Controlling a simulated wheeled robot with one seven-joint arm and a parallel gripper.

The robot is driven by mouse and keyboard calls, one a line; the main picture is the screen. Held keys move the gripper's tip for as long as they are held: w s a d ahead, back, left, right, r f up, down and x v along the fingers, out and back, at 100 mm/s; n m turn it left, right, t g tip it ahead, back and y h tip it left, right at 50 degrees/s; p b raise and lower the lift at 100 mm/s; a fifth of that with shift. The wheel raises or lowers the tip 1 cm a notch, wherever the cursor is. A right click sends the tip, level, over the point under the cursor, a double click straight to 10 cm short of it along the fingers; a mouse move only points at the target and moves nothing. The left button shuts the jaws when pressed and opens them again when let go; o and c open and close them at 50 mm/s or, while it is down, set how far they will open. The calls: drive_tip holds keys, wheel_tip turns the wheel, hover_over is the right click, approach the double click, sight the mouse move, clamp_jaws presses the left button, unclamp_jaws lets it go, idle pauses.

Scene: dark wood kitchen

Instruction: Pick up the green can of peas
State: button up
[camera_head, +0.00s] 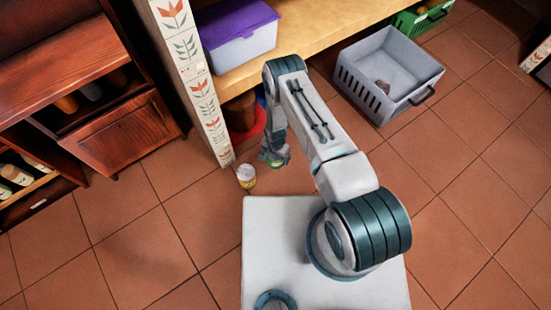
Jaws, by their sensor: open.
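A small green item, likely the can of peas (276,164), shows low at the end of my arm, close to the floor. Most of it is covered by my gripper (270,156), which points down right at it. My gripper is open; the fingers are small here, and I cannot tell whether they are around the can or just above it.
A patterned white shelf post (206,105) rises just behind the cans. A grey crate (425,78) stands on the floor at right. A dark cabinet (120,135) is at left. Tiled floor is clear at lower left.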

drive_tip(key=shift+f, duration=0.9)
drive_tip(key=shift+r, duration=0.1)
drive_tip(key=c, duration=1.4)
